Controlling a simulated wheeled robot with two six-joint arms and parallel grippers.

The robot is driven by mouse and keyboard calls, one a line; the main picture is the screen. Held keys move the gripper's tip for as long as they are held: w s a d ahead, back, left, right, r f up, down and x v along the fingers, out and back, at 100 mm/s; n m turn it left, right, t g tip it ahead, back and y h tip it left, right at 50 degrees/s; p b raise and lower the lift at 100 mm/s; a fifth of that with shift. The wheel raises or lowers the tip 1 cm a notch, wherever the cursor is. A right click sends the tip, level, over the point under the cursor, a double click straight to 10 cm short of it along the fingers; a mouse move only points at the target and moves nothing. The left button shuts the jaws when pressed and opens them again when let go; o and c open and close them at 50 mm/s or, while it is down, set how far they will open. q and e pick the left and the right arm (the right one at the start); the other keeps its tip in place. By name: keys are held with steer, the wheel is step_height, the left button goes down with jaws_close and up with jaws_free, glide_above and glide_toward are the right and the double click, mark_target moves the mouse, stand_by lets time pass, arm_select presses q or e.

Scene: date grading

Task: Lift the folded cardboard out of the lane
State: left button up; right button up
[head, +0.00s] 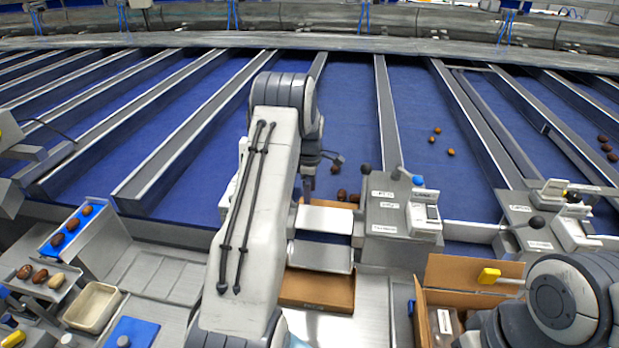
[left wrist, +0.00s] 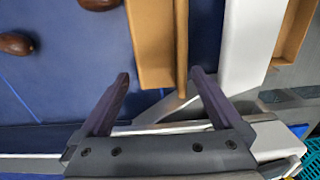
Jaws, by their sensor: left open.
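The folded cardboard (left wrist: 153,42) is a tan piece with a raised fold along its right side, lying over the blue lane in the left wrist view. In the head view a tan strip of it (head: 342,206) shows at the lane's near end, partly hidden by my left arm. My left gripper (left wrist: 160,76) is open, its dark fingers on either side of the cardboard's near end in the picture. I cannot tell whether they touch it. In the head view the gripper (head: 308,186) is mostly hidden by its arm.
A white plate (left wrist: 246,45) lies close right of the cardboard. A grey control block (head: 385,215) stands right of the lane end. An open cardboard box (head: 470,270) stands at lower right.

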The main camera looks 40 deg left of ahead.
arm_select(q)
steer(key=shift+f+p, duration=0.3)
steer(key=shift+f, duration=1.25)
steer(key=c, duration=1.1)
steer(key=shift+o, duration=0.2)
steer(key=shift+w+a+r+b, duration=0.2)
steer(key=shift+w+a, duration=0.35)
steer(key=shift+w, duration=0.65)
steer(key=shift+w+a+r+b, duration=0.2)
steer(key=shift+w+a, duration=0.4)
steer(key=shift+w, duration=0.6)
steer(key=shift+w+a+r+b, duration=0.2)
steer(key=shift+w+a, duration=0.35)
steer(key=shift+w, duration=0.65)
steer(key=shift+r, duration=0.15)
step_height(320, 180, up, 20)
steer(key=p, duration=1.4)
